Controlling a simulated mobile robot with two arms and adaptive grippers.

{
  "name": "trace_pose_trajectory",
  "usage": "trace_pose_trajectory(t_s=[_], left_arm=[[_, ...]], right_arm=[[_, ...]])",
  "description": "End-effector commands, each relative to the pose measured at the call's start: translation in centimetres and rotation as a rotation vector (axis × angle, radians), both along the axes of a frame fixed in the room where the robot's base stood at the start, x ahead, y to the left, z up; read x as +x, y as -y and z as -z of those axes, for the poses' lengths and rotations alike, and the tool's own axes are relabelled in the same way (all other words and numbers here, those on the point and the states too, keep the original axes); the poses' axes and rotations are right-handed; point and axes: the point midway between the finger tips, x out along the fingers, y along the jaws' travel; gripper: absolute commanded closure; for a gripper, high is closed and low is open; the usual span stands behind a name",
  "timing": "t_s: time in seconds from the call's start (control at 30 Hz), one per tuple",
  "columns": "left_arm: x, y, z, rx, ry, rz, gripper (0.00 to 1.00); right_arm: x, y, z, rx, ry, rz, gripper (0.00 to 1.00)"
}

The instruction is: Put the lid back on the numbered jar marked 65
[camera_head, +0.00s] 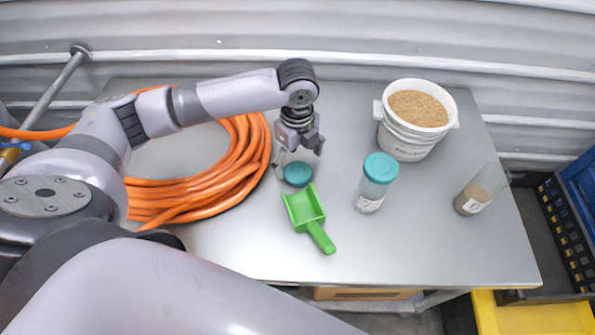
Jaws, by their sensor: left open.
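A loose teal lid (298,176) lies on the grey table, just behind the green scoop. My left gripper (299,160) is above the lid, pointing down, with its fingers open around or just over it; I cannot tell if they touch it. An open clear jar (481,191) with brown contents and a white label stands at the right of the table, without a lid. A second clear jar (371,193) with a teal lid on it stands near the middle. Both labels are too small to read surely. My right gripper is not in view.
A green scoop (307,214) lies just in front of the loose lid. A white bucket (405,140) of grainy brown substrate stands at the back right. A coiled orange hose (215,180) covers the left. The table's (435,245) front right is clear.

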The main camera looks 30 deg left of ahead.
Motion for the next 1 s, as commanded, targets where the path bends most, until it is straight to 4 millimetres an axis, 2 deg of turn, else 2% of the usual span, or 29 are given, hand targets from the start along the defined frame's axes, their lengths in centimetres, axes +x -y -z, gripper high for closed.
trace_pose_trajectory(t_s=[0.27,0.43,0.6,1.0], left_arm=[[0.0,0.0,0.5,-0.001,-0.003,-0.001,0.19],[0.1,-0.1,2.9,0.001,-0.005,-0.002,0.19],[0.2,-0.1,4.9,0.0,-0.001,-0.001,0.19],[0.2,-0.1,5.2,0.0,0.0,0.0,0.21]], right_arm=[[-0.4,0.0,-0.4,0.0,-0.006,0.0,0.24],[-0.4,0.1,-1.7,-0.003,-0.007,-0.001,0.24],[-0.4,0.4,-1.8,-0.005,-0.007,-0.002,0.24],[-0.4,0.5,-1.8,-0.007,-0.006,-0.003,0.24]])
